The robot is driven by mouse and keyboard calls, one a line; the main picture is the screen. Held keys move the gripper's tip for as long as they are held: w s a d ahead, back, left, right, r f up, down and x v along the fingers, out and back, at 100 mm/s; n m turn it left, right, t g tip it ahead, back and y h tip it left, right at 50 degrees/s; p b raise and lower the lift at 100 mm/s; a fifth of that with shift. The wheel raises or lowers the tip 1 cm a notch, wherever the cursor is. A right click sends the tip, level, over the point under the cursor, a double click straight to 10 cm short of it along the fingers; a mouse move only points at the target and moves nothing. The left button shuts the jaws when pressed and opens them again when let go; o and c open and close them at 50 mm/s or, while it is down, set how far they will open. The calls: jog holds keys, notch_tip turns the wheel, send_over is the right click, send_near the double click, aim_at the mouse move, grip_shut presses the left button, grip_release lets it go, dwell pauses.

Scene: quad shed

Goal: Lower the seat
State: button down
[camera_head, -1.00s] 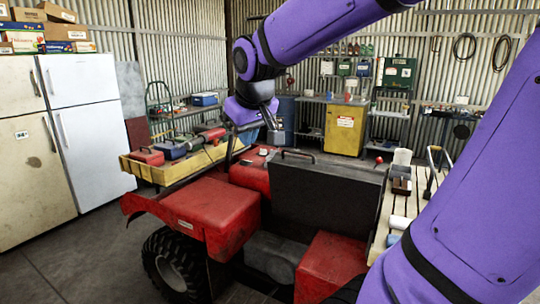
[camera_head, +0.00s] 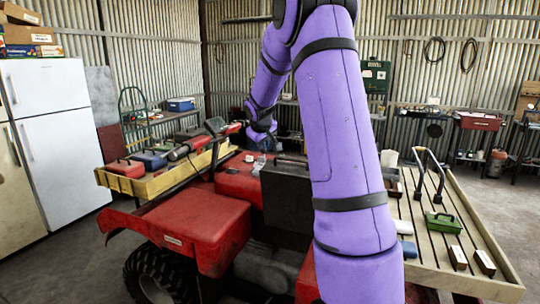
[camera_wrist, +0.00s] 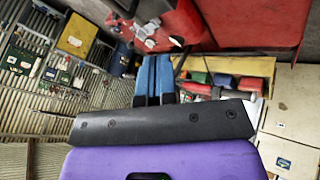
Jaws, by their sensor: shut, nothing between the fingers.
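The seat (camera_head: 284,208) is a dark panel standing raised, close to upright, in the middle of the red quad (camera_head: 195,222). A thin handle bar shows along its top edge. My arm hides the seat's right part. My gripper (camera_head: 262,137) is beyond the seat and above the quad's red front part in the head view, apart from the seat. In the wrist view its two blue fingers (camera_wrist: 155,62) are together and empty, pointing toward the red bodywork with grey controls (camera_wrist: 148,35). I cannot make out the seat in the wrist view.
A slatted rack (camera_head: 450,215) on the right carries a green box (camera_head: 443,223), small blocks and an upright handle. A yellow tray (camera_head: 165,180) on the left holds a red box (camera_head: 125,169) and tools. A white fridge (camera_head: 60,130) stands at far left.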

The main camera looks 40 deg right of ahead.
send_near(273, 164)
notch_tip(273, 164, down, 3)
jog(key=w+a, duration=0.1)
jog(key=a, duration=0.2)
jog(key=shift+w+d+f, duration=0.1)
jog(key=shift+d, duration=0.95)
jog(key=shift+w+d+f, duration=0.1)
jog(key=shift+w+d, duration=0.05)
jog(key=shift+d, duration=0.9)
jog(key=shift+d, duration=0.15)
